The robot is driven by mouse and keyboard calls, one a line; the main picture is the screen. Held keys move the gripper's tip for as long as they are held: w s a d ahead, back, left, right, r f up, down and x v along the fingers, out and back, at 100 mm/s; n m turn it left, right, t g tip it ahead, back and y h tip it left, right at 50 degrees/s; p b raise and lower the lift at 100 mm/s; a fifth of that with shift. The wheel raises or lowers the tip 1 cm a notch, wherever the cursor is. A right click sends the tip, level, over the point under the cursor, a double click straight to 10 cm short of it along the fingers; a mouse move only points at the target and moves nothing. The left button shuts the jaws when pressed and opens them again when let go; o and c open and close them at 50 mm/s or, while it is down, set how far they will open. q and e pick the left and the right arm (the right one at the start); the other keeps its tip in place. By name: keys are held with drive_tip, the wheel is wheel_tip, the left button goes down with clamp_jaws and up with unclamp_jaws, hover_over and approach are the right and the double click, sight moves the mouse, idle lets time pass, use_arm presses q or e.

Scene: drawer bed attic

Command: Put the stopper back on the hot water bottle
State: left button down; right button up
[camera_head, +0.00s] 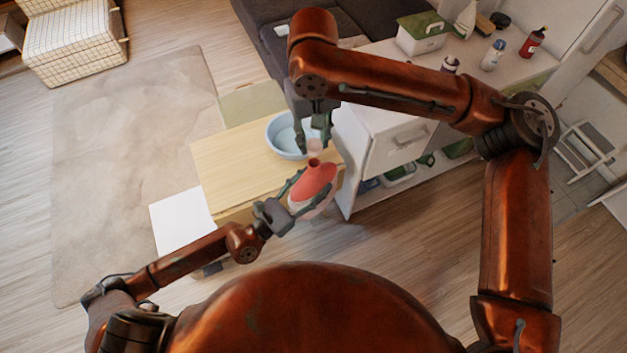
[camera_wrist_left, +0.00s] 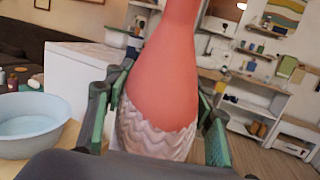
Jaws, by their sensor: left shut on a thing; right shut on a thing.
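The hot water bottle (camera_head: 316,178) is red with a pale knitted cover on its lower part. My left gripper (camera_head: 308,190) is shut on it and holds it up, neck upward, near the front edge of the wooden table. In the left wrist view the bottle (camera_wrist_left: 163,85) stands between the two green fingers, which press on the cover; its mouth is out of frame. My right gripper (camera_head: 314,146) points down just above the bottle's neck, shut on a small pale thing (camera_head: 315,147), apparently the stopper. I cannot tell whether it touches the mouth.
A light blue basin (camera_head: 281,139) stands on the wooden table (camera_head: 228,158), close beside the grippers; it also shows in the left wrist view (camera_wrist_left: 28,118). A white cabinet (camera_head: 393,150) with bottles and a box on top stands to the right. Open floor lies left.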

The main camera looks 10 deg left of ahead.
sight(314, 162)
drive_tip(key=shift+f, duration=2)
drive_tip(key=shift+s, duration=0.1)
drive_tip(key=shift+f, duration=0.85)
drive_tip(key=shift+f, duration=0.55)
